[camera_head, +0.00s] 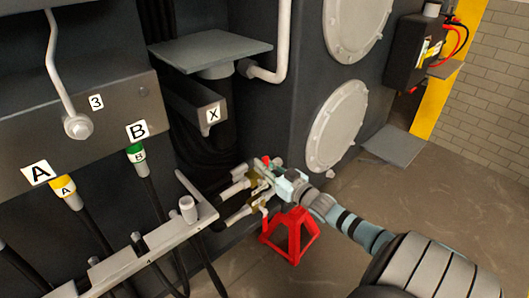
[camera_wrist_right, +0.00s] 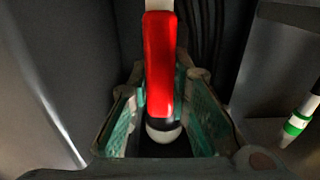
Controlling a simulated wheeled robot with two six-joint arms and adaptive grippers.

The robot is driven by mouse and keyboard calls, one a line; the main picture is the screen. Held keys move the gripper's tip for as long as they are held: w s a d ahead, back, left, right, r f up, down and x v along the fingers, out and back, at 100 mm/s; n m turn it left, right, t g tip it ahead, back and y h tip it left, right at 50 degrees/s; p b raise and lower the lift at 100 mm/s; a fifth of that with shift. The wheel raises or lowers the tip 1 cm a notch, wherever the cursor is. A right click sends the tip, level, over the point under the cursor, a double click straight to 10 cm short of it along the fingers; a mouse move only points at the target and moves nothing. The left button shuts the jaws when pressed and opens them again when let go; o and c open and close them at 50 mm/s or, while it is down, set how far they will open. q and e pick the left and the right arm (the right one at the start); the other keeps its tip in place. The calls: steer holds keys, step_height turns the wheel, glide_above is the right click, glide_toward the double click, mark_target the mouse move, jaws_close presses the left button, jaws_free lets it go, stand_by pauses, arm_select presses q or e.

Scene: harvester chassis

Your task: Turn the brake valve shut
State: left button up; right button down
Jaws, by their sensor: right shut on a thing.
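The brake valve (camera_head: 258,184) is a small brass and metal fitting low on the chassis, with a bit of red showing at its top. My right gripper (camera_head: 284,184) is at the valve, coming in from the lower right, and hides part of it. In the right wrist view the valve's red handle (camera_wrist_right: 160,60) runs down between the two teal finger pads of my right gripper (camera_wrist_right: 166,118). The gripper is shut on this handle near its dark and pale rounded end. My left gripper is not in view.
A red stand (camera_head: 289,236) is on the floor just below my right gripper. A grey metal bar (camera_head: 150,255) juts out at the lower left. Hoses hang from ports A and B (camera_head: 135,153). Open floor (camera_head: 440,195) lies to the right.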

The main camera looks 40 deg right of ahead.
steer(key=c, duration=1.5)
jaws_free()
steer(key=shift+o, duration=0.2)
steer(key=shift+d, duration=0.1)
steer(key=shift+s, duration=0.1)
steer(key=s, duration=1.1)
steer(key=shift+s, duration=0.4)
steer(key=shift+f, duration=0.1)
